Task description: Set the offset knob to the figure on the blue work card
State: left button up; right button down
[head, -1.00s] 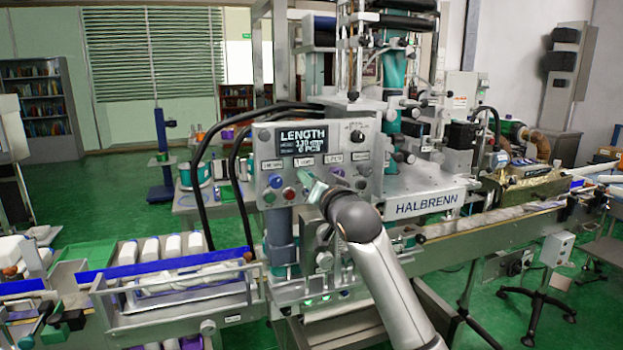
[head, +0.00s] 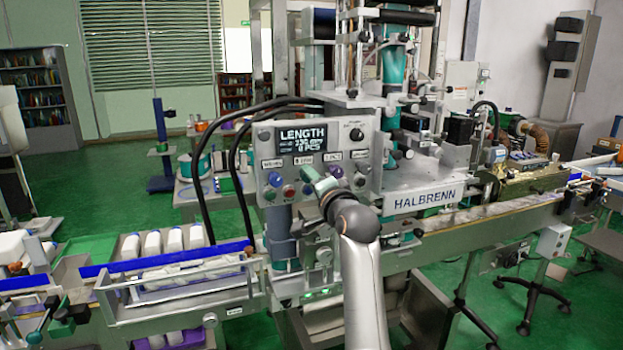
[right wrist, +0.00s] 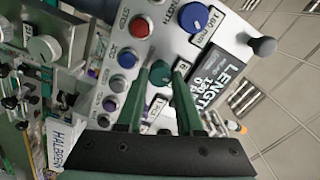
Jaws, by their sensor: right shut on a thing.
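The control panel (head: 318,160) is a grey plate with a dark display (head: 302,139) headed LENGTH; the smaller figures are hard to read. My right gripper (head: 313,178) is at the panel's lower row. In the right wrist view its two green fingers (right wrist: 160,82) are shut on a round teal knob (right wrist: 160,73), beside a small label that looks like "6". The knobs' names are not readable, so I cannot tell which is the offset knob. I cannot make out a blue work card. My left gripper is not in view.
A row of push buttons, including a red one (right wrist: 140,28) and a blue one (right wrist: 126,58), lies close to the fingers. Black hoses (head: 205,150) loop left of the panel. A tray of white bottles (head: 120,245) is at the lower left. The HALBRENN housing (head: 425,199) is to the right.

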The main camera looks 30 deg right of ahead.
dwell(0.5)
jog(key=c, duration=0.5)
grip_release()
jog(key=shift+c, duration=0.2)
jog(key=b+v, duration=0.2)
jog(key=v, duration=1)
jog(key=shift+s, duration=0.25)
